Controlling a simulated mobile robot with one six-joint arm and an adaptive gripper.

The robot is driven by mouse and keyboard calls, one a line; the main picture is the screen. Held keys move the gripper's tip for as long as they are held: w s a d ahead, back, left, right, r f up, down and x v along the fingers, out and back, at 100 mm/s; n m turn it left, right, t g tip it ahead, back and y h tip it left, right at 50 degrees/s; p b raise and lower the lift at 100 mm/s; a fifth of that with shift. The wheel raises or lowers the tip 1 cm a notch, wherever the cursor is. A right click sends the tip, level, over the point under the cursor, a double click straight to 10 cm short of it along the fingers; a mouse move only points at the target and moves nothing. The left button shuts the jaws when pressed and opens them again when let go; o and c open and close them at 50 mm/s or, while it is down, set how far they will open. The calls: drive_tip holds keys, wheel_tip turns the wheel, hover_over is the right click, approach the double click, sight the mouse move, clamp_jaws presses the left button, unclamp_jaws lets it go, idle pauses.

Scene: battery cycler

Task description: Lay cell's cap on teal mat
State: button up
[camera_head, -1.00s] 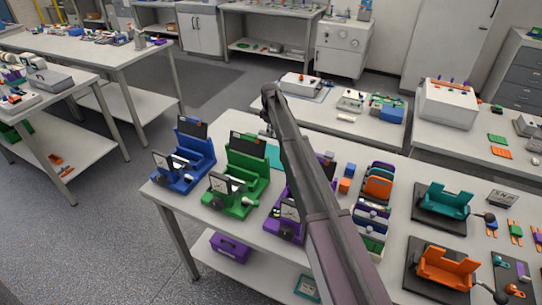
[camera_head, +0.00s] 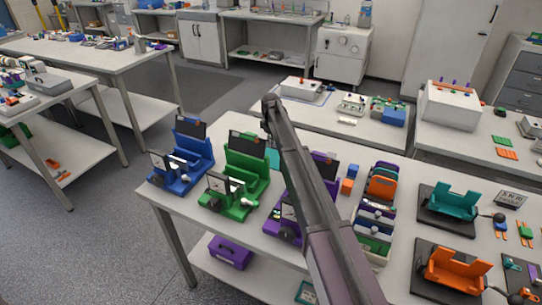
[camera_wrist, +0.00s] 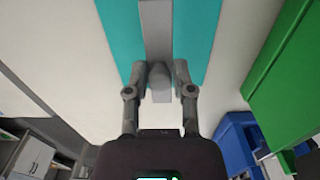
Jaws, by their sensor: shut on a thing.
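The teal mat (camera_head: 273,158) lies on the bench behind the green cycler, partly hidden by my arm. In the wrist view the teal mat (camera_wrist: 203,35) fills the top, in front of my fingers. My gripper (camera_wrist: 160,72) is shut on a small rounded grey piece (camera_wrist: 160,85), which looks like the cap. A lighter grey strip (camera_wrist: 156,28) runs up from it across the teal; I cannot tell if it belongs to the piece. Whether the piece touches the mat is not clear. My fingers are hidden in the head view.
The green cycler (camera_head: 235,172) stands close beside my gripper, on the right in the wrist view (camera_wrist: 290,75). A blue cycler (camera_head: 183,157) and a purple cycler (camera_head: 288,212) flank it. A rack of coloured pieces (camera_head: 378,210) stands right of my arm.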

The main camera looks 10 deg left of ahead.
sight(271, 156)
drive_tip(key=shift+f+b, duration=0.3)
drive_tip(key=shift+f, duration=0.35)
drive_tip(key=shift+f+b, duration=1.85)
drive_tip(key=shift+b, duration=0.05)
drive_tip(key=shift+f, duration=0.15)
drive_tip(key=o, duration=0.8)
drive_tip(key=shift+o, duration=0.2)
wheel_tip(271, 156, up, 12)
drive_tip(key=p, duration=1.2)
drive_tip(key=shift+r, duration=0.2)
